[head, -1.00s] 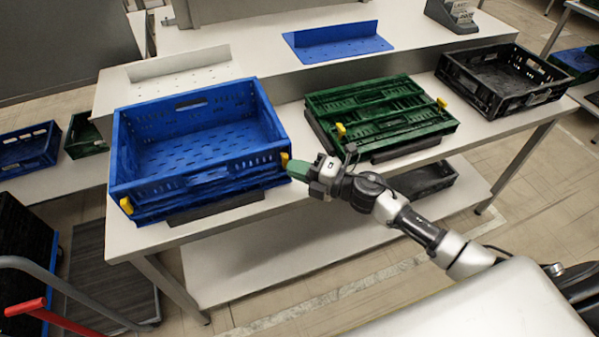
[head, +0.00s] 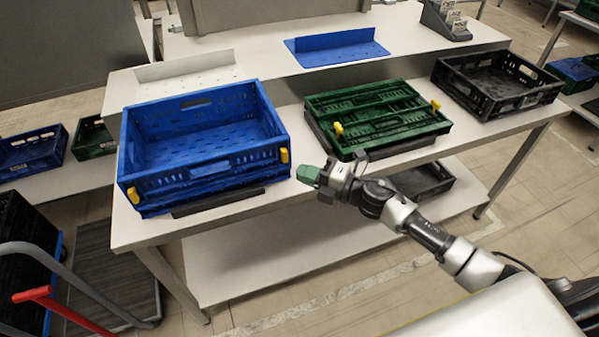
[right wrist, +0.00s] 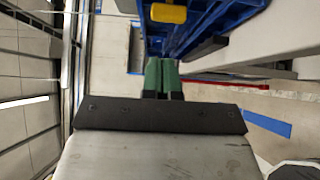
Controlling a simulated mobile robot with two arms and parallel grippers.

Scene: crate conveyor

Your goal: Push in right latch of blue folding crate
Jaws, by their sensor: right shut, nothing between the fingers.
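The blue folding crate (head: 205,183) stands with its walls up on the near left part of the table. Its right yellow latch (head: 284,156) sits at the crate's front right corner. Its left yellow latch (head: 133,195) is at the front left corner. My right gripper (head: 308,174), with green fingertips, is to the right of the right latch and apart from it. In the right wrist view, the fingers (right wrist: 161,75) are together and empty, with a yellow latch (right wrist: 169,13) above them on the blue crate. My left gripper is not in view.
A folded green crate (head: 385,122) with yellow latches lies right of the blue crate. A black crate (head: 470,92) stands at the table's far right. A blue angled plate (head: 335,50) lies on the raised back surface. Bare table (head: 285,193) shows between the blue crate and my gripper.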

